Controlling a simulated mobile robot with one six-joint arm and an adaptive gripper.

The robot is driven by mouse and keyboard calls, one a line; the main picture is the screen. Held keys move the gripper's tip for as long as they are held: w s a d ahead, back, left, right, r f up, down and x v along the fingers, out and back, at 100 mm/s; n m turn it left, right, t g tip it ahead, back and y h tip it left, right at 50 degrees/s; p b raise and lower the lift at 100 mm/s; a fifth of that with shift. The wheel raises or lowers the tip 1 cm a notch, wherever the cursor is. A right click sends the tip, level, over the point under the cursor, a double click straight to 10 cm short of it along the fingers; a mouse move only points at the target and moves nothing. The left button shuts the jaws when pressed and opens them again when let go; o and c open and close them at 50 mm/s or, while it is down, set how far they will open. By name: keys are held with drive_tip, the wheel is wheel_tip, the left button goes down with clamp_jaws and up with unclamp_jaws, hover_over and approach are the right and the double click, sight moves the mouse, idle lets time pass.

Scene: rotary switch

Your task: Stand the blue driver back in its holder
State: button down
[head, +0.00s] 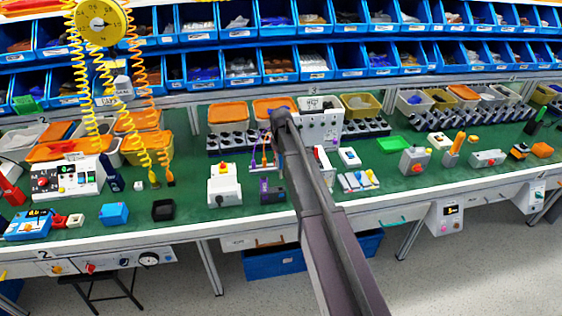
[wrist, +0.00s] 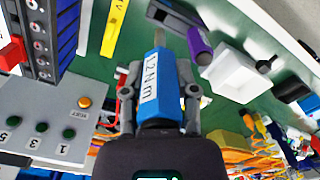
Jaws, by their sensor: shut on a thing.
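The blue driver (wrist: 154,88) is between the two fingers of my gripper (wrist: 158,82) in the wrist view. Its handle carries a white label reading 1.2 N·m, and its shank points to the top of that view. My gripper is shut on the handle. In the head view my arm largely hides the gripper, and only a bit of blue shows near the arm's far end. A dark grey block (wrist: 174,16), perhaps the holder, lies beyond the shank in the wrist view. A dark block with purple also shows in the head view (head: 276,192).
A grey button box (wrist: 45,125) and a dark socket strip (wrist: 40,42) are at the left of the wrist view. In the head view, a white box (head: 224,190) stands on the green bench (head: 330,215); blue bins line the back.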

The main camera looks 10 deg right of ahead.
sight(281, 178)
drive_tip(key=shift+f+b, duration=2.15)
drive_tip(key=shift+f, duration=0.3)
drive_tip(key=shift+f+b, duration=3.55)
drive_tip(key=shift+c, duration=1.5)
unclamp_jaws()
drive_tip(key=shift+r, duration=0.2)
wheel_tip(281, 178, up, 13)
drive_tip(key=p, duration=1.3)
drive_tip(key=shift+f, duration=0.1)
